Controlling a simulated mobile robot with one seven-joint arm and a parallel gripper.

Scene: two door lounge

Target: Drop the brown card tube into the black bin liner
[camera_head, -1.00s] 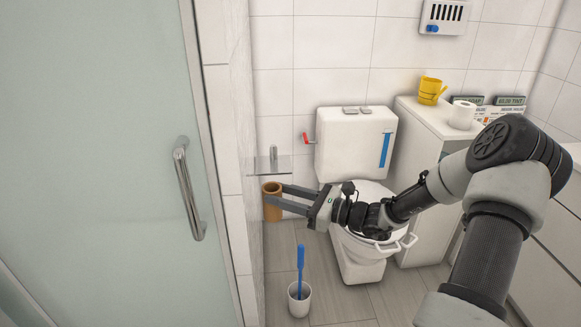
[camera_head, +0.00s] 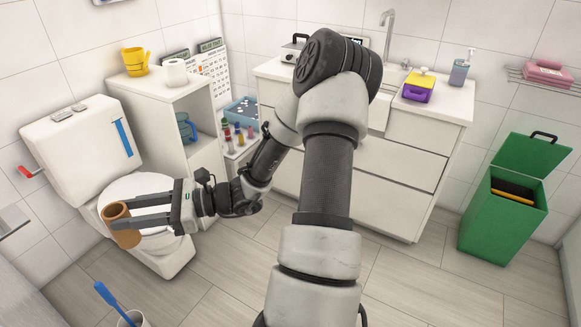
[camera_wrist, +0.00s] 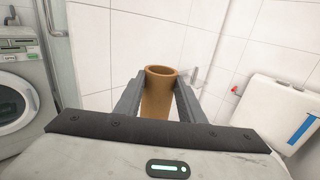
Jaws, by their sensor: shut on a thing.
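The brown card tube (camera_head: 122,226) is held upright between the fingers of my gripper (camera_head: 124,217), in front of the toilet at the left of the head view. In the wrist view the tube (camera_wrist: 159,92) stands between the two grey fingertips, its open top facing up. My gripper is shut on it. No black bin liner is clearly visible in these frames. A green bin (camera_head: 503,215) with its lid raised stands at the far right of the head view, with something dark and yellow inside its opening.
The white toilet (camera_head: 75,150) is close behind my gripper. A white shelf unit (camera_head: 160,100) and a sink cabinet (camera_head: 392,190) line the back. A toilet brush (camera_head: 108,294) stands at lower left. Open floor (camera_head: 430,285) lies before the green bin. A washing machine (camera_wrist: 22,112) shows in the wrist view.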

